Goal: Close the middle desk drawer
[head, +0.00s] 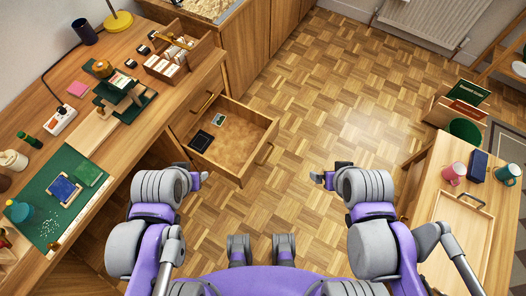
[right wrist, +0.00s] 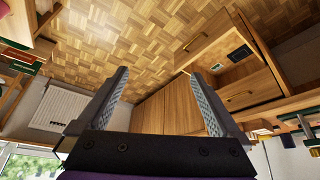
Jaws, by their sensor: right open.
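The open desk drawer (head: 262,150) is wooden and sticks out from the desk's right end, below a shut drawer front with a brass handle (head: 205,103). Inside lie a dark flat device (head: 201,141) and a small pale-green card (head: 218,120). The open drawer also shows tilted at the upper right of the right wrist view (right wrist: 207,38). My left gripper (head: 202,177) is near the drawer's left front corner, apart from it; its jaws are unclear. My right gripper (head: 316,178) is to the right of the drawer, over the floor; its open, empty jaws show in the right wrist view (right wrist: 162,100).
The desk top (head: 172,93) holds a wooden organizer (head: 168,66), a green mat (head: 50,215) and other small items. The parquet floor (head: 330,110) right of the drawer is clear.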

